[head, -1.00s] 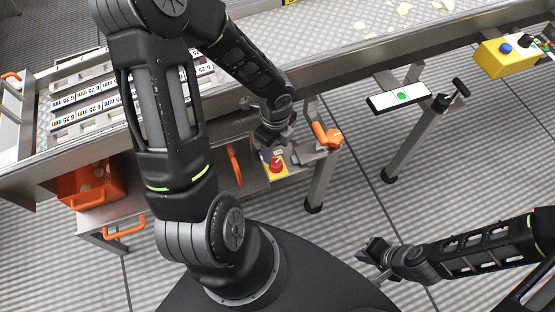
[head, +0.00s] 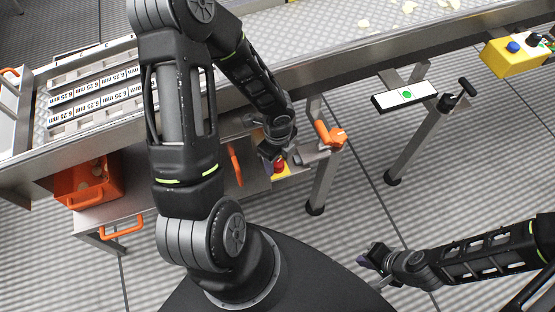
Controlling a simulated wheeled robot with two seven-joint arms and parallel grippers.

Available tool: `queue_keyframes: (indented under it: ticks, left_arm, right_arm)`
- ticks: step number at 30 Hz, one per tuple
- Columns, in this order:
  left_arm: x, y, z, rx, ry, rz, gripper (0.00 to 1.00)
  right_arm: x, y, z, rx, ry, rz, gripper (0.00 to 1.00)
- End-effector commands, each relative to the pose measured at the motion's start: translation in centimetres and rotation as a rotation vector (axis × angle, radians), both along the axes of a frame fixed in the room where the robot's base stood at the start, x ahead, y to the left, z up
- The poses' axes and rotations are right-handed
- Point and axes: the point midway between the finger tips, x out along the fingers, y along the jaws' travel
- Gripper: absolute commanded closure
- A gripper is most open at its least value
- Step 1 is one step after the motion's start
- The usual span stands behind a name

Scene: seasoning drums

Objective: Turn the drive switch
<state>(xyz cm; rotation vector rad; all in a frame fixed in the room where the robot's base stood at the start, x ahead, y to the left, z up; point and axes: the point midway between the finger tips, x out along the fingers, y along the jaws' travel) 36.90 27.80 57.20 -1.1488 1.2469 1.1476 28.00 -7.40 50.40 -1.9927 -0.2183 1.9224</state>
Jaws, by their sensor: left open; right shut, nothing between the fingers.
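The drive switch is a red knob (head: 279,166) on a yellow plate (head: 283,174), fixed to the metal housing under the conveyor's near edge. My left gripper (head: 277,157) is open and reaches down right over the knob. Its fingers hide part of the knob and plate, and I cannot tell whether they touch the knob. My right gripper (head: 366,257) is shut and empty, low over the floor at the lower right, far from the switch.
An orange handle (head: 330,135) sits just right of the switch, and another orange handle (head: 235,164) to its left. An orange bin (head: 84,183) hangs at the left. A yellow button box (head: 511,57) is at the upper right. A white plate with a green dot (head: 406,95) stands near a conveyor leg.

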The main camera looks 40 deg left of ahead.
Motion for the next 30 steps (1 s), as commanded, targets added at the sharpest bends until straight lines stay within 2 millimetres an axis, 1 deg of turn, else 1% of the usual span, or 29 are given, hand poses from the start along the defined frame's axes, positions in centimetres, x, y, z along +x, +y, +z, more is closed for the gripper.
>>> queue_keyframes:
  ticks: [1, 2, 20, 21, 30]
  left_arm:
    - [0.00, 0.01, 0.02, 0.000, 0.000, 0.000, 0.47]
    - [0.00, 0.01, 0.02, 0.000, 0.000, 0.000, 0.49]
    - [0.01, 0.01, 0.03, 0.000, 0.000, 0.000, 0.98]
    - [0.01, 0.01, 0.04, 0.000, 0.000, 0.000, 1.00]
    - [0.03, 0.01, 0.01, 0.000, -0.001, 0.010, 1.00]
  right_arm:
    - [0.00, 0.00, 0.01, 0.000, 0.000, 0.000, 1.00]
    - [0.00, 0.00, 0.01, 0.000, 0.000, 0.000, 1.00]
    - [0.00, 0.00, 0.00, 0.000, 0.000, 0.000, 1.00]
    - [0.00, 0.00, 0.00, 0.000, 0.000, 0.000, 1.00]
    - [0.00, 0.01, -0.10, 0.000, 0.000, 0.000, 1.00]
